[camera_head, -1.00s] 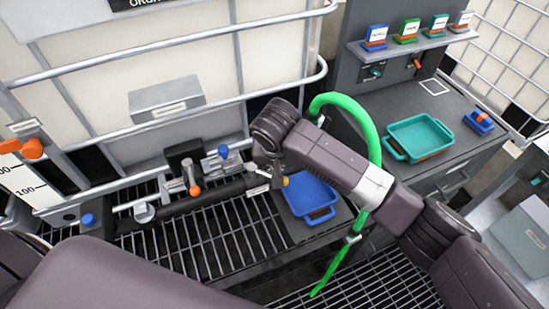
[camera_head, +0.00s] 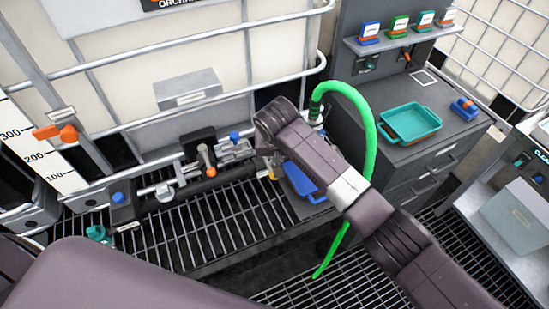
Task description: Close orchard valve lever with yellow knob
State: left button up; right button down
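A small yellow knob (camera_head: 273,174) shows at the right end of the dark pipe manifold (camera_head: 190,187), beside the blue tray. The lever that carries it is mostly hidden by my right arm. My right gripper (camera_head: 267,163) points down at the knob from above, very close to it; I cannot tell whether they touch. Its fingers are small and partly hidden, so their opening is unclear. A link of my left arm fills the lower left, and its gripper is out of view. The sign with the orchard name (camera_head: 175,4) is on the tank above.
A blue tray (camera_head: 304,183) sits right of the knob, partly behind my arm. A green hose (camera_head: 370,140) arches behind my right arm. An orange-handled lever (camera_head: 206,158) and blue knobs stand on the manifold. A teal tray (camera_head: 412,124) is on the counter.

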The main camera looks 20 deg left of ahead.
pick_arm(q)
jog(key=shift+s+d+f+b, duration=0.1)
jog(key=shift+s+f+b, duration=0.25)
jog(key=shift+f+b, duration=0.25)
pick_arm(e)
notch_tip(320, 180, up, 10)
jog(key=shift+w+d, duration=0.15)
dwell(0.6)
dwell(0.4)
